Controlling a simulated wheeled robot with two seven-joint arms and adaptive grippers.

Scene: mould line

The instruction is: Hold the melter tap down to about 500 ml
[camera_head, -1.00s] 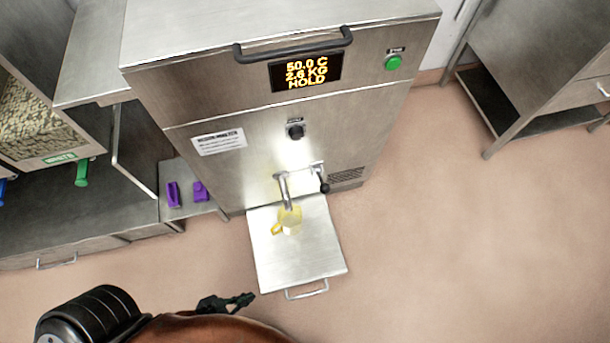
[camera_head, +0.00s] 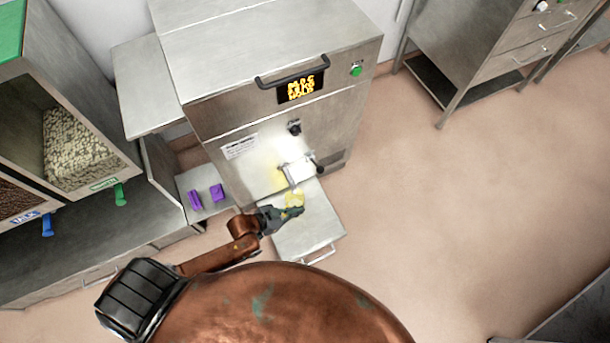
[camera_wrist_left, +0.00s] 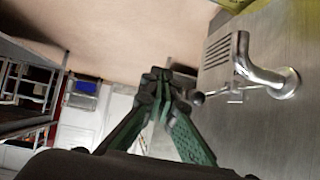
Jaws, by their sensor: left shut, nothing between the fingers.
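The steel melter (camera_head: 225,175) stands ahead with a lit display (camera_head: 300,88) whose last line seems to read HOLD; the other lines are blurred. Its tap (camera_head: 297,172) sticks out of the front, with a black-knobbed lever (camera_head: 319,169) on the right. The tap spout (camera_wrist_left: 258,72) and lever knob (camera_wrist_left: 197,98) also show in the left wrist view. A yellow jug (camera_head: 294,198) stands under the tap on the fold-out shelf, partly hidden by my gripper. My left gripper (camera_head: 298,212) is shut and empty, in front of the jug in the picture. My right gripper is out of view.
The shelf (camera_head: 312,235) has a front handle. Purple items (camera_head: 217,192) lie on a side ledge left of the melter. Dispensers with green (camera_head: 119,194) and blue (camera_head: 48,225) handles stand at the left. Open floor (camera_head: 450,200) lies to the right.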

